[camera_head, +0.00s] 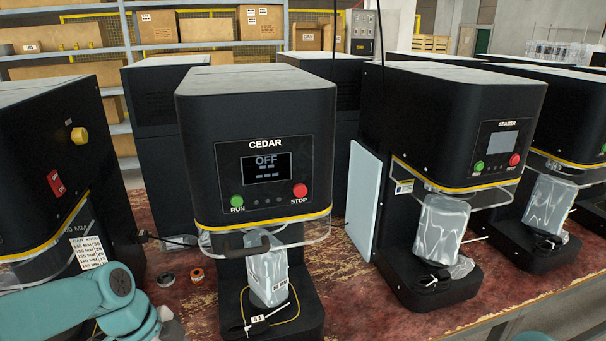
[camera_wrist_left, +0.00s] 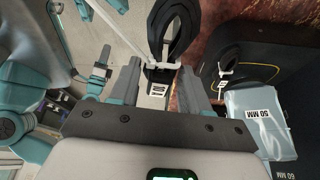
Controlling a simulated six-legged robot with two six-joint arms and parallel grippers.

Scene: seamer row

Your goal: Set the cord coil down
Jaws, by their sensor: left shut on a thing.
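My left gripper (camera_wrist_left: 160,68) is shut on a black cord coil (camera_wrist_left: 192,35), seen in the left wrist view. The coil's loop sticks out beyond the fingertips, with a white tie around it and a pale tagged end between the fingers. Reddish worn bench top shows behind the loop; I cannot tell whether the coil touches it. My right gripper is in neither view.
The CEDAR seamer (camera_head: 265,150) reads OFF. A wrapped can marked 50 MM (camera_head: 268,278) stands on its base, by a black looped item with a white tie (camera_wrist_left: 231,62). Two small rolls (camera_head: 197,275) lie on the bench (camera_head: 185,295). Bare bench shows left of CEDAR's base.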

